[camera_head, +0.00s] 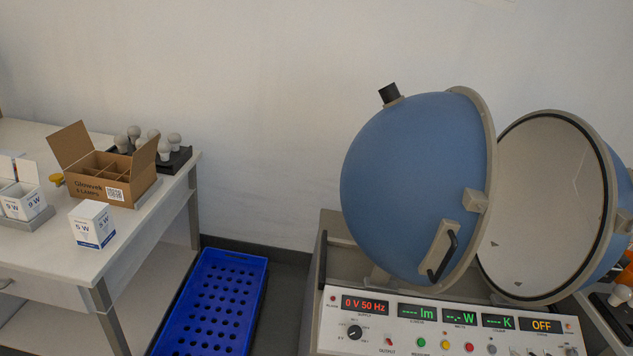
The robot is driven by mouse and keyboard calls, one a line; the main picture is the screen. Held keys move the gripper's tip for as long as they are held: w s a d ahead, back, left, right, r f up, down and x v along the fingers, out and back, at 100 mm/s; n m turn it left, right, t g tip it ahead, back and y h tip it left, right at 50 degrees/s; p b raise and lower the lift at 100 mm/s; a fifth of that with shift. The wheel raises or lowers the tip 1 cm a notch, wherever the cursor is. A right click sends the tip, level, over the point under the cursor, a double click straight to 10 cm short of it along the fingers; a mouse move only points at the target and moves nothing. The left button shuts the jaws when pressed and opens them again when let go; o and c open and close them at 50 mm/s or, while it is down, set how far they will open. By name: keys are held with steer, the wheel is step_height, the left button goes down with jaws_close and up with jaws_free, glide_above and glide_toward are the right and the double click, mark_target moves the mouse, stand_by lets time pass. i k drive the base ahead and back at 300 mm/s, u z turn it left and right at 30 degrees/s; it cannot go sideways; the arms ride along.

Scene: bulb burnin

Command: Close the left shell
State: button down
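The left shell (400,180) is a blue hemisphere with a grey rim, a black cap on top and a black handle (442,255) low on its right side. It stands swung open, apart from the right shell (545,205), whose pale inside faces left. Both sit on a grey bench unit above a control panel (455,325) with lit displays. The two rims come close together near the bottom middle. My gripper is not in view.
A white table (125,255) at the left holds a cardboard box (108,185), a small white carton (92,224) and bulbs in a black holder (178,158). A blue perforated crate (212,300) is on the floor between table and bench. A plain wall stands behind.

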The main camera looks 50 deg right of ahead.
mark_target(418, 179)
steer(key=z, duration=0.65)
steer(key=i, duration=1.35)
steer(key=z, duration=0.95)
steer(key=k, duration=0.9)
steer(key=z, duration=0.15)
steer(key=i, duration=0.95)
steer(key=u, duration=0.1)
